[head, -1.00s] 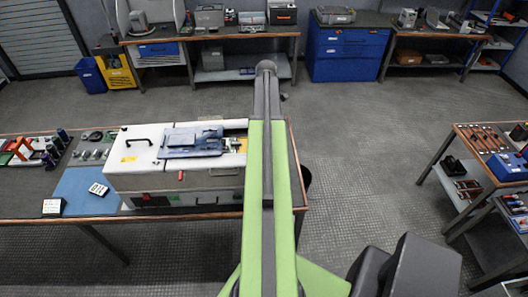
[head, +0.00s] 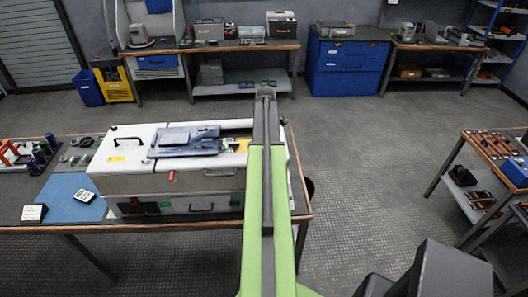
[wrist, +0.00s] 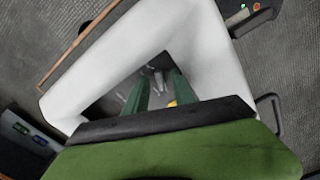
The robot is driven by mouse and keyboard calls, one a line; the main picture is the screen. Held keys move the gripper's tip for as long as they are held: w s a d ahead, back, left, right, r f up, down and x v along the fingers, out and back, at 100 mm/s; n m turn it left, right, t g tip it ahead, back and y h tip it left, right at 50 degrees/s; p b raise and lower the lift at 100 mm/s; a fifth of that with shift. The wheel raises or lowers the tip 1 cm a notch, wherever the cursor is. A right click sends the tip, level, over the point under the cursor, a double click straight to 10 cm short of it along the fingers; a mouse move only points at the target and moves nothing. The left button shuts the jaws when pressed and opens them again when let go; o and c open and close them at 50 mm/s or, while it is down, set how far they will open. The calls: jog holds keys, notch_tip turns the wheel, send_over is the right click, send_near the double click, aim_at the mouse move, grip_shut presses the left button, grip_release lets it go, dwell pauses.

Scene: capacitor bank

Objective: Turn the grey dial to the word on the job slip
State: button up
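A white cabinet (head: 120,155) lies on the bench with a blue-grey part (head: 185,140) on its top. My arm extends over its right end in the head view, where my gripper cannot be made out. In the wrist view my gripper (wrist: 160,92) has two green fingers apart, with nothing seen held between them. They point into a dark opening in a white frame (wrist: 85,75), with small grey parts and a yellow piece (wrist: 172,103) near the fingers. I cannot make out the grey dial. A small white card (head: 34,212), maybe the job slip, stands at the bench's front left; its writing is unreadable.
A small keypad-like device (head: 84,195) lies on a blue mat (head: 66,207). Spools and small parts fill the bench's left end. A tool table (head: 465,140) stands at the right. The floor (head: 370,150) between is open.

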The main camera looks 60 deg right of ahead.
jog(key=shift+c, duration=0.4)
grip_shut()
jog(key=shift+a, duration=0.15)
jog(key=shift+m, duration=2)
jog(key=m, duration=0.4)
jog(key=shift+d+m, duration=0.2)
jog(key=shift+m, duration=0.1)
